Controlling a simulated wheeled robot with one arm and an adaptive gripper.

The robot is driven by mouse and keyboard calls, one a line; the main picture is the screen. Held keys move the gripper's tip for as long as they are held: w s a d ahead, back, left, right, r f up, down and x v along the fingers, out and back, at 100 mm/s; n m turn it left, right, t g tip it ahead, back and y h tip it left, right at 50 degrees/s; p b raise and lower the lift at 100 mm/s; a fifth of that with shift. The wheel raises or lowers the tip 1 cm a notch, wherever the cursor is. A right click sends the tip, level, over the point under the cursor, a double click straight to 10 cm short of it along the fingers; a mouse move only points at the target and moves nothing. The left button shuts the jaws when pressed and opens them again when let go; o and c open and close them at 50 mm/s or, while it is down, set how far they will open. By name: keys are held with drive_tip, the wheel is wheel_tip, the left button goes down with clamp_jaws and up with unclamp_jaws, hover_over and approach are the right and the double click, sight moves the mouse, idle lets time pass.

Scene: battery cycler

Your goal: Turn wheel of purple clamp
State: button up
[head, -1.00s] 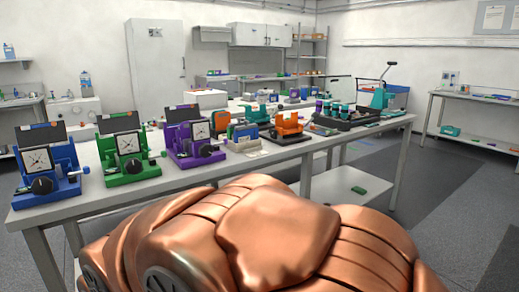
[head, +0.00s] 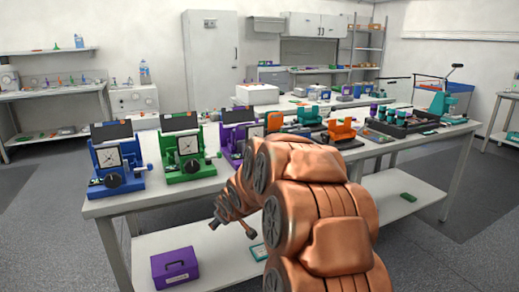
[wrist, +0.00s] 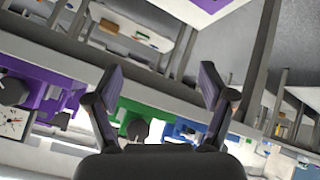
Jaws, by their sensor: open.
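The purple clamp (head: 231,133) stands on the long table, right of the green clamp (head: 190,160). My arm covers much of its front, and its wheel is hidden in the head view. In the wrist view the purple clamp (wrist: 52,88) is at the left, partly cut off, with a black wheel (wrist: 13,91) and a pale dial beside it. My gripper (head: 233,228) is low in front of the table, below the tabletop. Its two fingers (wrist: 160,85) are spread with nothing between them in the wrist view.
The blue clamp (head: 118,175) stands at the table's left end. An orange clamp (head: 341,128) stands farther right. A purple box (head: 175,268) lies on the lower shelf (head: 215,262). The tabletop edge is close to my arm; the floor at left is clear.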

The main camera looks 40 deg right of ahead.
drive_tip(key=w+d+r+n+t+h+p, duration=0.1)
drive_tip(key=w+d+r+t+p, duration=0.25)
drive_tip(key=d, duration=0.85)
drive_tip(key=d+r+n+t+h+p, duration=0.2)
drive_tip(key=d+r+t, duration=0.35)
drive_tip(key=d, duration=0.65)
drive_tip(key=shift+g, duration=0.3)
drive_tip(key=shift+r+p+x, duration=0.2)
drive_tip(key=shift+p+x, duration=0.15)
drive_tip(key=shift+x, duration=1.5)
drive_tip(key=shift+r+p+x, duration=0.25)
drive_tip(key=shift+p+x, duration=0.1)
drive_tip(key=shift+x, duration=1.55)
drive_tip(key=shift+a, duration=0.1)
drive_tip(key=c, duration=1.2)
drive_tip(key=shift+o, duration=0.2)
